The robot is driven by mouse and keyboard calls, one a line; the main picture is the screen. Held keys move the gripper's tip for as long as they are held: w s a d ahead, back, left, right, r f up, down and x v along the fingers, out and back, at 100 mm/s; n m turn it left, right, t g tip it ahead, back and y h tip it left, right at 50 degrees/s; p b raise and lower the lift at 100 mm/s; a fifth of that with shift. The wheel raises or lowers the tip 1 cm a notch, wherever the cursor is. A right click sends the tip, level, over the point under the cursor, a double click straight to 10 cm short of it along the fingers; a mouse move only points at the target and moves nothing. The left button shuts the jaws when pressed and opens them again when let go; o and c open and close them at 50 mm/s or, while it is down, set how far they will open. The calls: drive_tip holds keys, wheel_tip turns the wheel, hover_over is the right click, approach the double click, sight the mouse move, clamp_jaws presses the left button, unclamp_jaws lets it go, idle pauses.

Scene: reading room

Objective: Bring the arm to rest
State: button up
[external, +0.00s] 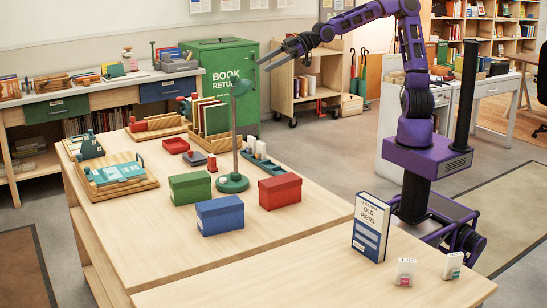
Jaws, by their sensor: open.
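My purple arm (414,75) rises from its base at the right, bends at the top and reaches left. My gripper (266,61) is at the arm's left end, dark, open and empty.
Below is a wooden table (135,245) with a green lamp (233,182), green, blue and red boxes, and trays. A wheeled shelf (290,90) stands behind.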

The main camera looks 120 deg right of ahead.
drive_tip(key=s+a+f+g+y+b, duration=0.1)
drive_tip(key=s+a+f+g, duration=0.2)
drive_tip(key=s+a, duration=0.9)
drive_tip(key=s+a+f+g+y+b, duration=0.1)
drive_tip(key=s+a+f+g, duration=0.3)
drive_tip(key=s+a+f, duration=0.4)
drive_tip(key=s+a, duration=0.4)
drive_tip(key=s, duration=0.1)
drive_tip(key=shift+a+f+b, duration=0.15)
drive_tip(key=shift+f+b, duration=0.1)
drive_tip(key=shift+b, duration=0.1)
drive_tip(key=shift+r, duration=0.15)
